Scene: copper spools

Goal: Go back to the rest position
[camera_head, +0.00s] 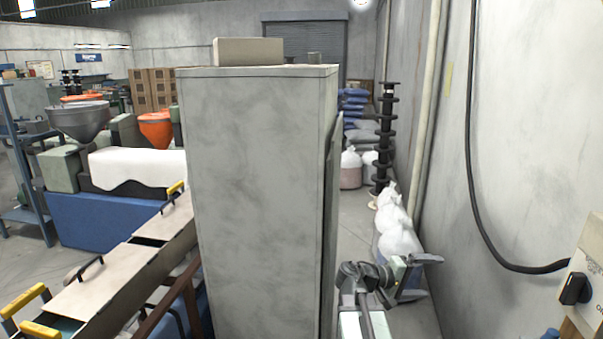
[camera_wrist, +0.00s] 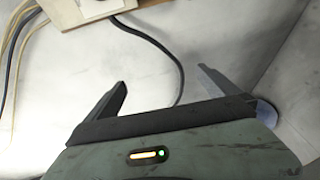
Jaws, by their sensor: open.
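My gripper (camera_head: 430,277) is at the lower right of the head view, to the right of the tall grey cabinet (camera_head: 255,190) and apart from it. In the wrist view my gripper (camera_wrist: 162,80) has its two dark fingers spread wide, with nothing between them. Behind the fingers is a pale wall (camera_wrist: 150,60) with a black cable running down it. No copper spool is recognisable in either view.
The cabinet blocks the middle of the head view. White sacks (camera_head: 396,225) and a black ringed post (camera_head: 384,140) line the right-hand aisle. A switch box (camera_head: 585,285) is at the right wall. Bare floor (camera_head: 352,215) shows between cabinet and sacks.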

